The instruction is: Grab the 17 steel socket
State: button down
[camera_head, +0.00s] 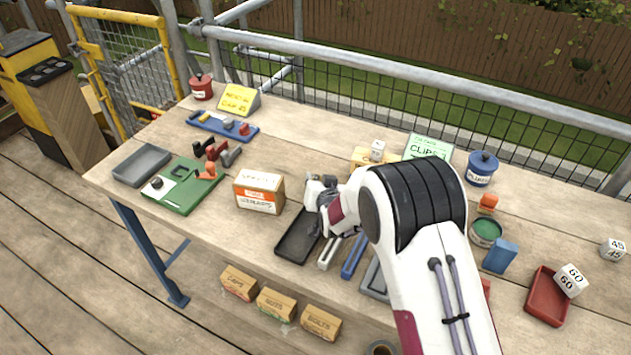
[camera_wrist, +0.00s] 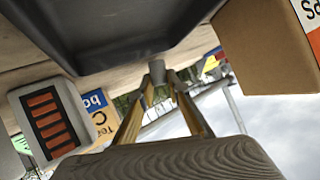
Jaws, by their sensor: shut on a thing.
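My gripper (camera_wrist: 157,84) is shut on a small grey metal cylinder, the steel socket (camera_wrist: 157,70), whose end shows between the fingertips in the wrist view. No number can be read on it. In the head view my gripper (camera_head: 322,198) is above the table, just beyond the dark tray (camera_head: 290,250); the socket cannot be made out there. The dark tray also shows close by in the wrist view (camera_wrist: 120,30).
A cardboard box (camera_head: 258,192) stands left of my gripper. Blue (camera_head: 353,258) and pale (camera_head: 328,254) long holders lie right of the dark tray. A green board (camera_head: 187,193) and grey tray (camera_head: 141,165) are farther left. A red tray (camera_head: 541,300) is at the right.

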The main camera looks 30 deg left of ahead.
notch_tip(320, 180, up, 10)
jog(key=shift+f, duration=0.2)
dwell(0.3)
